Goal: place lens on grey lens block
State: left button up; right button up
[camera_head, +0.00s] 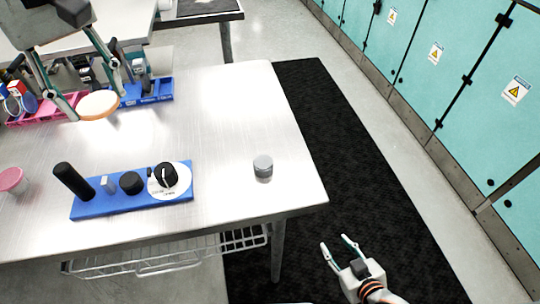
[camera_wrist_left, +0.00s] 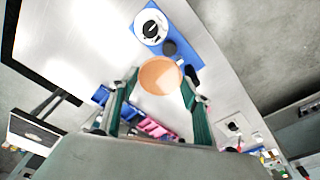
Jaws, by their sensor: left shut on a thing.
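The lens, a round tan-orange disc with a pale top (camera_head: 98,105), is held between the fingers of my left gripper (camera_head: 99,106) above the back left of the table. In the left wrist view the lens (camera_wrist_left: 160,76) sits between the two green fingers. The grey lens block (camera_head: 263,166), a short grey cylinder, stands alone on the table's right part, well to the right of the lens and nearer the front. Nothing shows on its top. My right gripper (camera_head: 336,243) is open and empty, off the table's front right corner.
A blue holder (camera_head: 140,202) with black knobs and a white dial lies at the front left. A pink disc (camera_head: 11,180) is at the left edge. Pink (camera_head: 46,110) and blue (camera_head: 152,97) bins stand behind the lens. The table (camera_head: 225,110) is bare between lens and block.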

aim_at(263, 161)
jog(key=i+l+u, duration=0.25)
jog(key=l, duration=0.7)
jog(key=l+u, duration=0.3)
jog(key=l, duration=0.65)
